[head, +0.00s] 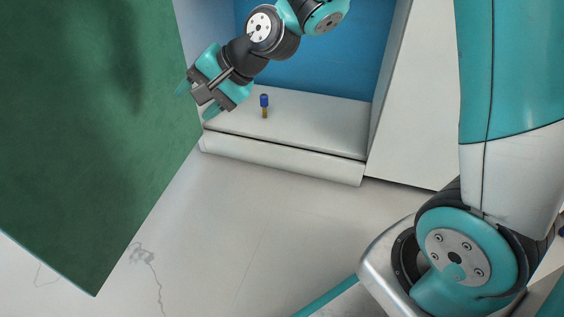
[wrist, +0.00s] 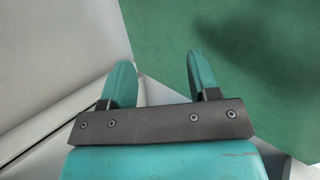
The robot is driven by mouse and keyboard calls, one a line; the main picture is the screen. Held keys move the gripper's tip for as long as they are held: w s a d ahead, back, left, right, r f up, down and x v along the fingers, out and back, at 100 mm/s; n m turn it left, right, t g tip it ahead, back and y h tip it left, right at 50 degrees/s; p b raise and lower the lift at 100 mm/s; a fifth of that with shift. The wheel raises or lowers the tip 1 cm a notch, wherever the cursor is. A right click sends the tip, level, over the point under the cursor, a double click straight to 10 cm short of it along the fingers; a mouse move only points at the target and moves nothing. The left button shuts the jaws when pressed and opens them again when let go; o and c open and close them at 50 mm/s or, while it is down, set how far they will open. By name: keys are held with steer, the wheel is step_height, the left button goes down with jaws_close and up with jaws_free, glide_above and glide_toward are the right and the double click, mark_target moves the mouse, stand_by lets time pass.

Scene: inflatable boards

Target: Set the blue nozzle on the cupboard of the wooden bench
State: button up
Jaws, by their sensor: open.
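A small nozzle (head: 264,105) with a blue top and a brownish-yellow lower part stands upright on the white floor (head: 318,118) of a recess with a blue back wall. My gripper (head: 197,101) is to the left of the nozzle and apart from it, close to the edge of a large green panel. Its fingers are open and empty. In the wrist view my gripper (wrist: 158,62) shows two spread teal fingers with nothing between them. The nozzle does not show in the wrist view. I cannot make out a wooden bench in either view.
The green panel (head: 85,130) fills the left of the head view and also shows in the wrist view (wrist: 265,70). White side walls (head: 415,100) bound the recess on the right. The pale floor (head: 230,230) in front is clear.

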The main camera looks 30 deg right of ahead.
steer(key=s+d+r+n+g+h, duration=0.1)
steer(key=s+n+g+h, duration=0.1)
steer(key=s+n, duration=0.5)
steer(key=s+d+r+n+g+h, duration=0.1)
steer(key=s+n+g, duration=0.3)
steer(key=s, duration=1.4)
steer(key=n, duration=0.3)
steer(key=shift+d+r+h, duration=0.15)
steer(key=shift+d+h, duration=0.1)
steer(key=shift+h, duration=0.15)
